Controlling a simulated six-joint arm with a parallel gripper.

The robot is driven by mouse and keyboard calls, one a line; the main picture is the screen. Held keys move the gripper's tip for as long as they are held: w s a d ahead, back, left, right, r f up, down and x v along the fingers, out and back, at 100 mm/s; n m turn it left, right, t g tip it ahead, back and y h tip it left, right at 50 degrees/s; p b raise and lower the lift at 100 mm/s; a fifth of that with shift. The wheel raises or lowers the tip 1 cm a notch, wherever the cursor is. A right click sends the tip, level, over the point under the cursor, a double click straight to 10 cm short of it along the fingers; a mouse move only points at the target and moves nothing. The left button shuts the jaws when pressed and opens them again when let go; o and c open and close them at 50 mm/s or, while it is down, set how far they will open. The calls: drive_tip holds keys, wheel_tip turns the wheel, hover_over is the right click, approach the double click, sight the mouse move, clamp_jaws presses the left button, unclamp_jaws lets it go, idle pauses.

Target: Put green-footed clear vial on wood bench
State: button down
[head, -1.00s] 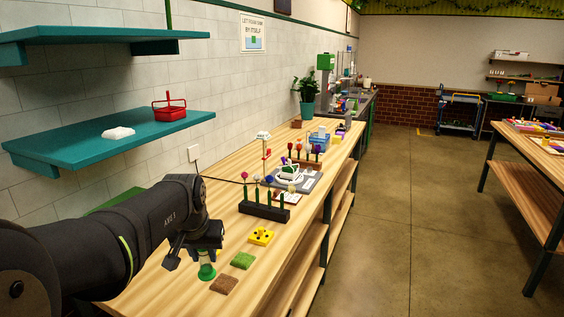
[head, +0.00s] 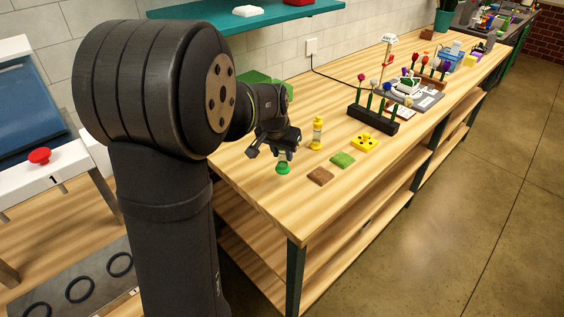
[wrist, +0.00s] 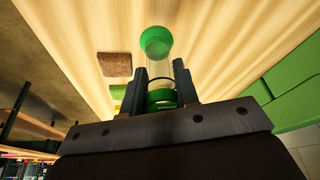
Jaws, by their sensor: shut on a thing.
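The green-footed clear vial (head: 283,168) hangs foot down from my gripper (head: 275,148) at the near left end of the wood bench (head: 260,190). In the wrist view its green foot (wrist: 156,40) points away from the camera, with the clear tube between my gripper's fingers (wrist: 160,85). A green band shows at the held end. The fingers are shut on the vial. I cannot tell whether the foot touches the bench surface or is slightly above it.
Right of the vial lie a brown pad (head: 320,176), a green pad (head: 342,159) and a yellow block with holes (head: 364,143). A yellow vial (head: 317,132) stands behind. A dark flower rack (head: 373,118) is farther along. Green boxes (wrist: 290,90) lie beside my gripper.

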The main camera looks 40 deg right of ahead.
sight(280, 159)
drive_tip(key=shift+w+f, duration=0.1)
drive_tip(key=shift+f, duration=1.9)
drive_tip(key=shift+f, duration=0.2)
drive_tip(key=c, duration=1.1)
unclamp_jaws()
drive_tip(key=shift+r, duration=0.1)
drive_tip(key=v, duration=1.2)
drive_tip(key=shift+a, duration=0.1)
